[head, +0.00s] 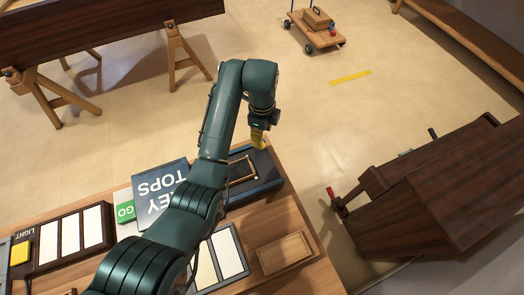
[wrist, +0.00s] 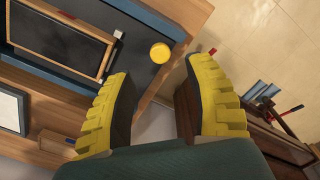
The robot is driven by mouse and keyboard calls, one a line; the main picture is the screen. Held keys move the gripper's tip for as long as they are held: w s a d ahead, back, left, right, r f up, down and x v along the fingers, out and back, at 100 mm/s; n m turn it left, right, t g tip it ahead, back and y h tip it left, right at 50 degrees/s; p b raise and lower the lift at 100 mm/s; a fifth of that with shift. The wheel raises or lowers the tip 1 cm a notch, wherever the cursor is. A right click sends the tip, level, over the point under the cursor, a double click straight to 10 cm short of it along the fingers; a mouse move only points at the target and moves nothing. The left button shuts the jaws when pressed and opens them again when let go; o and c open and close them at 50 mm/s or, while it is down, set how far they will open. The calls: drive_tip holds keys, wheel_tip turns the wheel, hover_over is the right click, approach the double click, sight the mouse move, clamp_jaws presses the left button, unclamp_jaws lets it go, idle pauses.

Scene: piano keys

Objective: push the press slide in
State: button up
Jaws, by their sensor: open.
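My gripper (head: 259,137) has yellow ribbed fingers and hangs over the far right end of the workbench. In the wrist view my gripper (wrist: 160,75) is open and empty, its fingers wide apart. A round yellow knob (wrist: 160,53) lies in line with the gap between the fingers, on a dark blue-edged board (head: 266,183) at the bench end. A light wooden frame (head: 242,178) sits on this board, and shows at upper left in the wrist view (wrist: 104,62). I cannot tell for sure which part is the press slide. My arm hides part of the bench.
A dark wooden machine with a red-ended handle (head: 331,193) stands at right, apart from the bench. A blue "KEY TOPS" box (head: 160,182), a green GO block (head: 125,212), several white key tops and a wooden tray (head: 284,252) are on the bench. Open floor lies beyond.

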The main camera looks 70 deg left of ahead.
wheel_tip(320, 180, down, 6)
drive_tip(key=b, duration=0.3)
clamp_jaws()
